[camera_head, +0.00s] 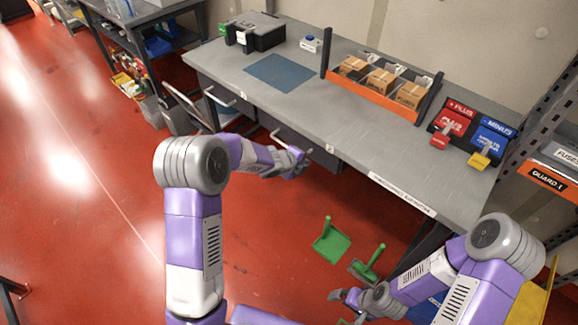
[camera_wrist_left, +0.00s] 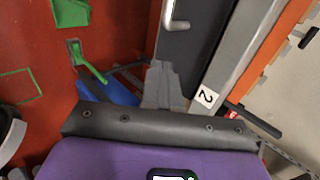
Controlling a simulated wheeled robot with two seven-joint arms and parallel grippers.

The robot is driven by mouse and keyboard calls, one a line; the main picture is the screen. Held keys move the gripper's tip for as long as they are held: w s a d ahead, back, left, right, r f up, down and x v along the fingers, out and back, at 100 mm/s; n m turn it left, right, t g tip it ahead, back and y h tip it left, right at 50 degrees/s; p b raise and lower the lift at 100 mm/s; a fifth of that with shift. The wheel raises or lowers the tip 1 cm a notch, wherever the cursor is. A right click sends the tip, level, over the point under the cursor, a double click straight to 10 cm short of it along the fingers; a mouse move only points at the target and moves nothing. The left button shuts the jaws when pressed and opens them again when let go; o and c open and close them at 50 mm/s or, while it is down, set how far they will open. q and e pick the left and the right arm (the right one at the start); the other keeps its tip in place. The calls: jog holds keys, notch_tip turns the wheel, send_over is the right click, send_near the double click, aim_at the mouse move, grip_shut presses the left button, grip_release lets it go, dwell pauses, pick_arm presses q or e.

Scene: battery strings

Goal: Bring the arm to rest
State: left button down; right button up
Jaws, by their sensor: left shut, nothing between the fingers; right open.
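My left gripper (camera_head: 299,163) is in front of the workbench's front edge, by the drawer fronts in the head view. It is shut and empty. In the left wrist view the closed grey fingers (camera_wrist_left: 163,85) point towards the dark drawer front. My right gripper (camera_head: 340,296) is low at the bottom of the head view, above the red floor. It is open, and nothing shows in it. Both arms are in front of the workbench (camera_head: 330,100), clear of its top.
On the bench are a black case (camera_head: 262,38), a blue mat (camera_head: 280,72), an orange rack with boxes (camera_head: 372,92), and red (camera_head: 452,120) and blue (camera_head: 490,138) units. A shelf upright (camera_head: 540,110) stands at right.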

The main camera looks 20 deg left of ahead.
pick_arm(q)
jog(key=p+v, duration=0.1)
jog(key=v, duration=0.5)
jog(key=shift+s, duration=0.1)
jog(key=s+d+f+n+g, duration=0.4)
jog(key=s+f+n+g, duration=0.1)
jog(key=s+f+n, duration=1.1)
jog(key=s+d+f+n+g, duration=0.1)
jog(key=s+f+n, duration=0.2)
jog(key=s, duration=0.3)
jog(key=s+d+f+n+g, duration=0.1)
jog(key=s+f+n+g, duration=0.1)
jog(key=s+n, duration=0.4)
jog(key=shift+s+d+f+n, duration=0.3)
jog(key=shift+s+f, duration=0.4)
jog(key=shift+f, duration=0.1)
